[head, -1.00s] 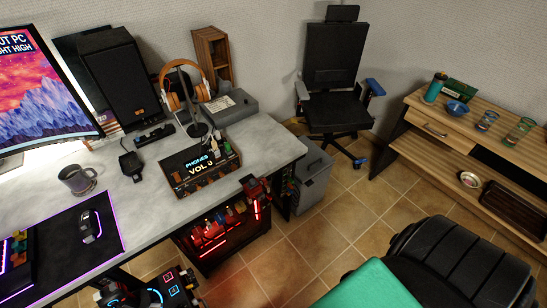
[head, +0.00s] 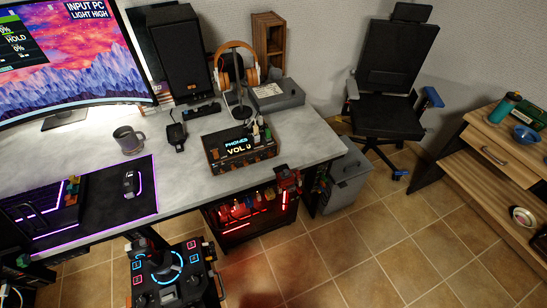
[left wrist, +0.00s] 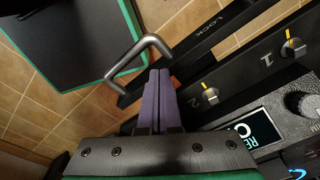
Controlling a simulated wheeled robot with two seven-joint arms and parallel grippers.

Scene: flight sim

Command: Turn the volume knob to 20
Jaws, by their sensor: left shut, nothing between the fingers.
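A black amplifier box with wood-toned ends stands on the grey desk. Its lit screen (head: 238,148) reads "PHONES" and what looks like "VOL 0". Small knobs line its front edge, too small to tell which is volume. In the left wrist view, my left gripper (left wrist: 160,75) has purple fingers shut together with nothing between them. Its tips are close to a bent metal handle (left wrist: 148,42); contact is unclear. Beside them is a black panel with knobs marked 1 (left wrist: 293,48) and 2 (left wrist: 207,95), a partly hidden screen (left wrist: 250,130) and a knurled knob (left wrist: 308,106). My right gripper is not in view.
Headphones on a stand (head: 240,75), a grey box (head: 276,95) and a speaker (head: 178,50) stand behind the amplifier. A mug (head: 128,140) and mouse (head: 130,183) are to its left. A flight control panel (head: 180,275) sits below the desk front. Tiled floor is open at right.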

